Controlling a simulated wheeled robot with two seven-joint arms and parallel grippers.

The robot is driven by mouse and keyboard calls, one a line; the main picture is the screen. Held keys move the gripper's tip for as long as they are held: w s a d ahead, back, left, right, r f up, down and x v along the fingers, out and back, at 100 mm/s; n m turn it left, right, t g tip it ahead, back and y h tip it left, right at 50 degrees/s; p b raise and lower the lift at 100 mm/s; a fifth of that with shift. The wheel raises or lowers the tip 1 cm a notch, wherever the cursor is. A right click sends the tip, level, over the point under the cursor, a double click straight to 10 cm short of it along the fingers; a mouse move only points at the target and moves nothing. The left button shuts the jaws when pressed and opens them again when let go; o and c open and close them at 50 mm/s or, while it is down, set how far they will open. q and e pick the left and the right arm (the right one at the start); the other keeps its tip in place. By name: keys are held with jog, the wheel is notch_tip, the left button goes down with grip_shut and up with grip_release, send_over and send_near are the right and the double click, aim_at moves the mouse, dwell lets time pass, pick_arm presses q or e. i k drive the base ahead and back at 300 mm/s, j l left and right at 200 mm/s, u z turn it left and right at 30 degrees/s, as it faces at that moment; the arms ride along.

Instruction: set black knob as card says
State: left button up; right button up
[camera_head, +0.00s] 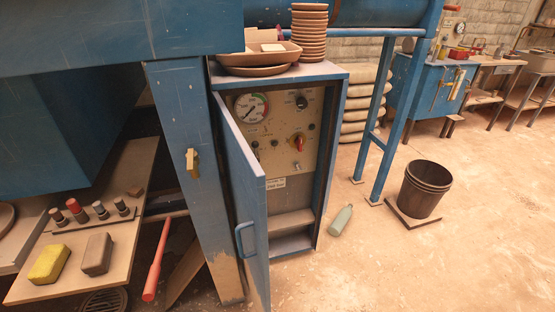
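A black knob (301,102) sits at the upper right of the beige control panel (275,133) inside a blue cabinet. A small white card (275,184) is at the lower part of the panel; its print is too small to read surely. The cabinet door (247,190) stands open toward me, with a blue handle (244,239). It hides the panel's left edge. Neither of my grippers is in view.
A round gauge (251,107) and a red knob (299,142) share the panel. Stacked brown dishes (309,34) stand on the cabinet top. A green bottle (341,220) lies on the floor to the right, near a dark bucket (426,188). The floor in front is mostly clear.

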aim_at(301, 103)
jog(key=i+l+z, duration=0.45)
jog(key=i+l, duration=0.6)
jog(key=i+j+z, duration=0.1)
jog(key=i, duration=0.25)
